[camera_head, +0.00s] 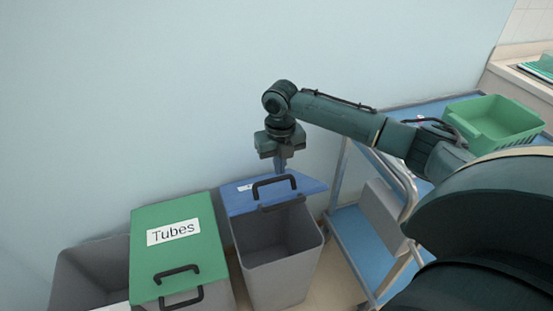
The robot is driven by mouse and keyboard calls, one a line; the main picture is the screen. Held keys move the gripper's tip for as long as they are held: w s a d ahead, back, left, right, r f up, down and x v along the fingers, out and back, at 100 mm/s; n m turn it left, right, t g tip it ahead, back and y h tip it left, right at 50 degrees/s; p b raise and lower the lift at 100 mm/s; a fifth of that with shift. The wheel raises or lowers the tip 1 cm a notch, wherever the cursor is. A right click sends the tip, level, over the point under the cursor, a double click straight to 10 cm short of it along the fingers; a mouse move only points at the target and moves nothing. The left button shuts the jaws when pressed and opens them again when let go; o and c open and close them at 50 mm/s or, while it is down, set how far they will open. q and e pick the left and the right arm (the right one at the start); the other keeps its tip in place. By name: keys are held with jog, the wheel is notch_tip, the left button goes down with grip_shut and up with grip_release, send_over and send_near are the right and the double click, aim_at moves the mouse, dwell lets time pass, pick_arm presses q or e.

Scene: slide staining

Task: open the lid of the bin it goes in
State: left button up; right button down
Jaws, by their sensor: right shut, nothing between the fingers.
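The bin with the blue lid (310,185) stands at the lower middle. Its lid is tilted up and back, and the grey inside of the bin (285,265) shows. A black handle is on the lid, and a white label on it is partly hidden and too small to read. My right gripper (281,168) points down, shut and empty, at the back edge of the blue lid. I cannot tell whether it touches the lid. My left gripper is not in view.
A bin with a green lid (192,252) labelled "Tubes" stands shut to the left, beside a grey open bin (88,272). A blue cart (355,235) with a green basket (490,122) stands to the right. A wall is close behind the bins.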

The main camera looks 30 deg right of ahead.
send_over(279, 193)
notch_tip(279, 193, down, 6)
jog(key=shift+s+r, duration=0.15)
jog(key=shift+r, duration=0.05)
jog(key=shift+a+f, duration=0.1)
jog(key=shift+f, duration=0.4)
jog(key=shift+r, duration=0.1)
